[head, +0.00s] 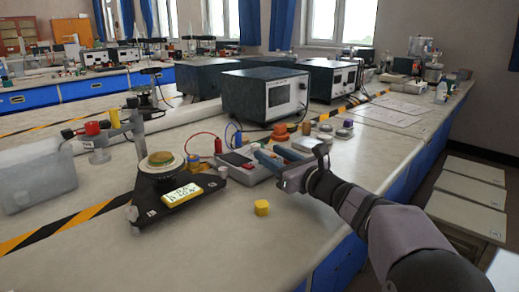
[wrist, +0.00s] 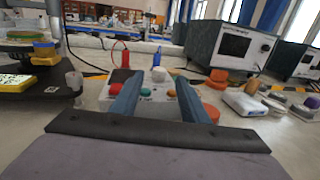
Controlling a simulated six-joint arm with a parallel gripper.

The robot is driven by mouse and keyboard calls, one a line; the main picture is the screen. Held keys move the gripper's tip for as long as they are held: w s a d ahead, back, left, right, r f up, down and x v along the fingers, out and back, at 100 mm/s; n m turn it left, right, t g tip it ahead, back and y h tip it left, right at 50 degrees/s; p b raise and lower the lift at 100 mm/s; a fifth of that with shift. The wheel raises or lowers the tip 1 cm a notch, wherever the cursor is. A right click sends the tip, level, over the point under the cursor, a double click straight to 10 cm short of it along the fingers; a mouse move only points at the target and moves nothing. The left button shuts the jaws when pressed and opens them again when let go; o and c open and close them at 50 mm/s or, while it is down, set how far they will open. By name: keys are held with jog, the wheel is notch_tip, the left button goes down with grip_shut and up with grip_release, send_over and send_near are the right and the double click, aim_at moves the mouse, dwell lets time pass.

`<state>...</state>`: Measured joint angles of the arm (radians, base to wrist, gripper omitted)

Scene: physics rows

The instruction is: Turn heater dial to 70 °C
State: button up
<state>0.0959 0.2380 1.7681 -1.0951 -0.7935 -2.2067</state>
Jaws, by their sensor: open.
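A light grey control box (head: 249,174) with a dark display lies on the bench in front of my gripper. In the wrist view the box (wrist: 151,104) shows red, green and orange buttons and a pale knob (wrist: 160,75), which may be the heater dial. I cannot read any temperature mark. My gripper (head: 268,150) has two blue fingers, open and empty, reaching over the right side of the box in the head view. In the wrist view the fingers (wrist: 158,80) stand either side of the button area, with the knob between them. I cannot tell whether they touch the box.
A black triangular stand (head: 150,205) with a round dish is left of the box. A yellow block (head: 262,208) lies in front. Red and blue leads run behind. Orange knobs (head: 281,130) and a dark instrument (head: 262,94) stand beyond.

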aim_at(258, 147)
jog(key=shift+x, duration=3)
grip_shut()
jog(key=shift+f, duration=0.1)
